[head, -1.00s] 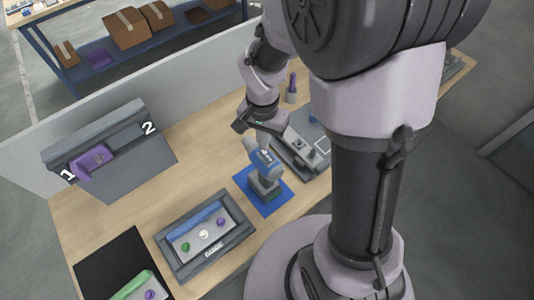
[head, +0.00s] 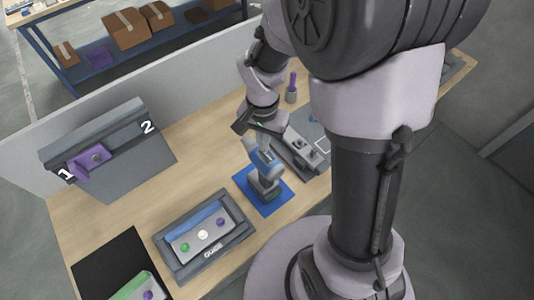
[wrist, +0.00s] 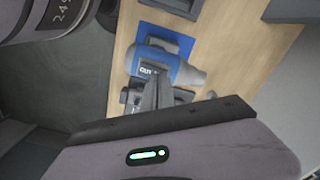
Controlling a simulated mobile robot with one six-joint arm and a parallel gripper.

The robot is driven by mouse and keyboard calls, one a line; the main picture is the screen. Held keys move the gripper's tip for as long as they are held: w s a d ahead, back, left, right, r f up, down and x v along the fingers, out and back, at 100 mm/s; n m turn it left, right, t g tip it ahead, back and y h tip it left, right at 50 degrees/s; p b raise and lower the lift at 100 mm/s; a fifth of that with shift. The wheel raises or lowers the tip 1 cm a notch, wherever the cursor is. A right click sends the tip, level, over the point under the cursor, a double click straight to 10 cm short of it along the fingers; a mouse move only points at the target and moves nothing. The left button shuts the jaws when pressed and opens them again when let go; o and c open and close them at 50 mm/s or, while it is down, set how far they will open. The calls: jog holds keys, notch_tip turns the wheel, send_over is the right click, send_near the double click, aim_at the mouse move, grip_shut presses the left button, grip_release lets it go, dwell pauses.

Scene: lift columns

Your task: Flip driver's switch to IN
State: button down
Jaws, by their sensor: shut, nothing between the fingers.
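The blue and grey driver (head: 264,184) stands on a blue mat (head: 286,198) on the bench. In the wrist view the driver (wrist: 188,73) shows its rounded grey end and a dark label, on which I read "OUT", partly covered by my fingers. My gripper (head: 264,152) is above the driver, with its fingers pointing down at it. In the wrist view my gripper (wrist: 152,80) is shut and holds nothing; its tips are at the label. I cannot tell whether they touch the switch.
A grey guide tray (head: 162,243) with a blue-backed panel and coloured buttons lies to the left. A grey rack (head: 120,182) marked 1 and 2 holds a purple block (head: 90,160). A grey fixture (head: 303,150) sits right of the driver. Bare wood (head: 190,178) lies between rack and mat.

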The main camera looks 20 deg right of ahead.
jog(key=shift+f+b, duration=0.4)
jog(key=shift+f, duration=0.1)
notch_tip(320, 180, up, 7)
jog(key=p, duration=0.5)
jog(key=shift+r, duration=0.15)
